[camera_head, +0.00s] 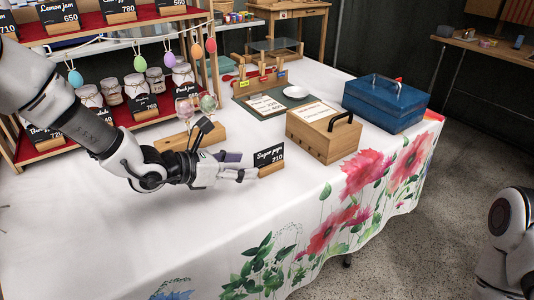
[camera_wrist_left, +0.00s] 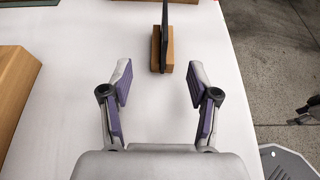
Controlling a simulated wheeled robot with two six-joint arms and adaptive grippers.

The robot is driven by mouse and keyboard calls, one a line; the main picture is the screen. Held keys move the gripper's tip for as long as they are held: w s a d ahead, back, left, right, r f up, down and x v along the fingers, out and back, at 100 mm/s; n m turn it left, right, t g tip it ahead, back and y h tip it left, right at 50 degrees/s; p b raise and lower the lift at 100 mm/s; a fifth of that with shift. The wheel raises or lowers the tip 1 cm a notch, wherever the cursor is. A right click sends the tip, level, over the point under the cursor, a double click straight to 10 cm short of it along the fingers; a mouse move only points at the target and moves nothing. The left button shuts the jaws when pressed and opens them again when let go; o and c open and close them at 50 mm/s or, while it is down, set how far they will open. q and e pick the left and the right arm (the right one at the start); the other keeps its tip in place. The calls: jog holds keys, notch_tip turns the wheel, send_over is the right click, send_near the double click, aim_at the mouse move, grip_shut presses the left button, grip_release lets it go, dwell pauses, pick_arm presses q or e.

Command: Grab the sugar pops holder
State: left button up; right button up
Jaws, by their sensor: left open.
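The small black "Sugar pops 210" card (camera_head: 269,155) stands upright in a small wooden holder (camera_head: 271,168) near the table's front edge. In the left wrist view, the holder (camera_wrist_left: 168,54) lies ahead, beyond the fingertips and roughly centred, with the card (camera_wrist_left: 164,30) edge-on. My left gripper (camera_head: 246,166) is open and empty, just left of the holder; its spread fingers (camera_wrist_left: 161,82) show in the wrist view. A longer wooden block (camera_head: 180,142) holding wrapped sugar pops (camera_head: 207,103) stands behind my left wrist, partly hidden. My right arm shows at the right edge, its gripper out of frame.
A wooden box (camera_head: 324,138) with a black handle stands right of the card, with a blue metal box (camera_head: 384,103) behind it. A tiered jar display (camera_head: 60,143) stands at the left. The white tablecloth (camera_head: 200,235) in front is clear.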

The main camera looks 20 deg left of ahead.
aim_at(266, 164)
pick_arm(q)
jog(key=x, duration=0.3)
jog(key=b+x, duration=0.1)
jog(key=x, duration=0.3)
jog(key=shift+w+d+r, duration=0.1)
jog(key=shift+d+r, duration=0.05)
jog(key=shift+d, duration=0.2)
jog(key=shift+c, duration=1)
grip_shut()
